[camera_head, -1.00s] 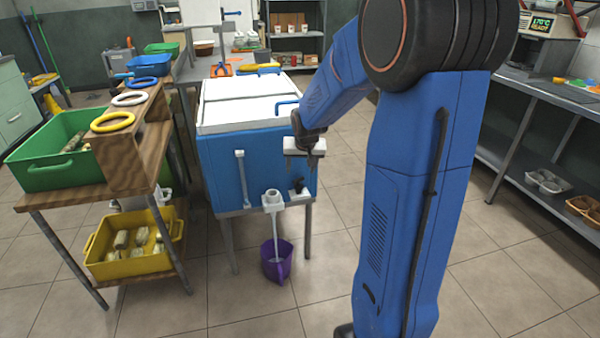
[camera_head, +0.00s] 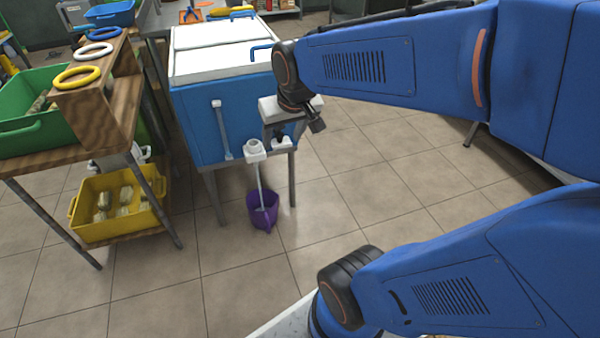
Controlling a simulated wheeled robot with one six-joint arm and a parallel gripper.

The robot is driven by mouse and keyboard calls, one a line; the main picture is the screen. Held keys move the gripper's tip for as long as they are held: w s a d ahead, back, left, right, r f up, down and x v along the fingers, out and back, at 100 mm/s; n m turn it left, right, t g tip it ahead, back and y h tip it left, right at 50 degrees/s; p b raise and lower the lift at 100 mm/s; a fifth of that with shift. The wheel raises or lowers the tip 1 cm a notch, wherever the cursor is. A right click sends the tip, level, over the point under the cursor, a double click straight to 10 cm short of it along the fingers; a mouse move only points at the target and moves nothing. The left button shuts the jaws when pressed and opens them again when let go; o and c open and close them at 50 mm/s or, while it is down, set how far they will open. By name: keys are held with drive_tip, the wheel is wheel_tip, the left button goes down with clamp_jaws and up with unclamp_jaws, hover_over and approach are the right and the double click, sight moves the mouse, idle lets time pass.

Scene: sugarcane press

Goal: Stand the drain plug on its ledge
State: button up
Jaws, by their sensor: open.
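The blue chest (camera_head: 215,120) with white lids has a white drain spout (camera_head: 254,149) low on its front. A pale stream runs from the spout into a purple bucket (camera_head: 263,212) on the floor. A small white ledge (camera_head: 284,144) sticks out just right of the spout. My gripper (camera_head: 297,130) is open at the chest's front right corner, just above and in front of the ledge. I cannot make out the drain plug for certain. A small dark shape by the ledge could be the plug or part of my gripper.
A wooden stand at the left holds a green crate (camera_head: 25,140) and, below, a yellow crate (camera_head: 95,225) with pale pieces. Coloured rings lie on its raised shelf (camera_head: 105,95). My arm covers much of the right side.

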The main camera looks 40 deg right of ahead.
drive_tip(key=s+a+n, duration=0.2)
drive_tip(key=s+a, duration=0.2)
drive_tip(key=s, duration=0.9)
drive_tip(key=shift+f+y, duration=0.25)
drive_tip(key=shift+y, duration=0.05)
